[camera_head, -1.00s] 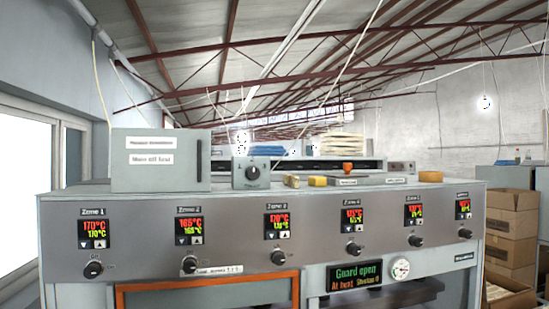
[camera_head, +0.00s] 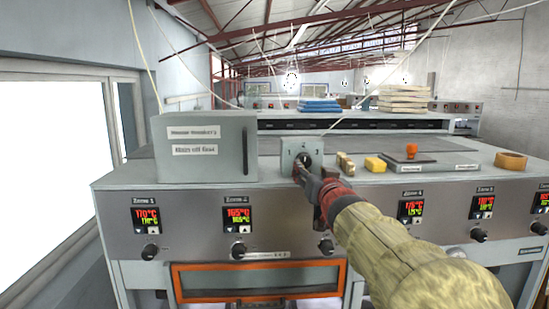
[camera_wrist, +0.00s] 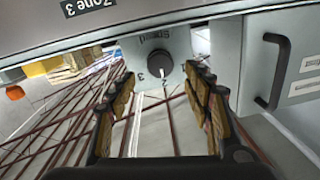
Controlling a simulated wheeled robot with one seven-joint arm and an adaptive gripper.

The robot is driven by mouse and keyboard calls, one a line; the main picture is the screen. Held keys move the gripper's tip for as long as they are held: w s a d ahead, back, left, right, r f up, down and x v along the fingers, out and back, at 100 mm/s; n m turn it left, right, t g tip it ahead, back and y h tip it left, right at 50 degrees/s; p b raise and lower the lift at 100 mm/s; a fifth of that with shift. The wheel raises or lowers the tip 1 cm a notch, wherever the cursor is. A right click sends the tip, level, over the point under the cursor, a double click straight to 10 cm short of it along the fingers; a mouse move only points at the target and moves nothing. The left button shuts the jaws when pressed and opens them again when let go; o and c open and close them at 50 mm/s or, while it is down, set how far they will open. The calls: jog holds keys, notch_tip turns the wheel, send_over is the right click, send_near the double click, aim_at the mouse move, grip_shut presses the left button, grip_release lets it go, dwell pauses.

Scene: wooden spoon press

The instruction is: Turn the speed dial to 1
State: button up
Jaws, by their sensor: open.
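The speed dial (camera_wrist: 159,64) is a dark round knob on a small grey box with the numbers 1, 2 and 3. The wrist view shows it upside down, with its pale mark pointing toward the 2. In the head view the dial box (camera_head: 288,158) stands on top of the press, its knob partly hidden by my gripper. My gripper (camera_wrist: 160,80) is open, its two fingers spread on either side of the dial. In the head view my gripper (camera_head: 308,172) is right in front of the box. Contact with the knob cannot be told.
A grey cabinet (camera_head: 205,165) with a dark handle stands left of the dial box. Below, the press front (camera_head: 190,222) carries zone displays and knobs.

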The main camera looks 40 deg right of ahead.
aim_at(305, 163)
jog(key=shift+x, duration=3.5)
jog(key=c, duration=1.2)
jog(key=shift+o, duration=0.2)
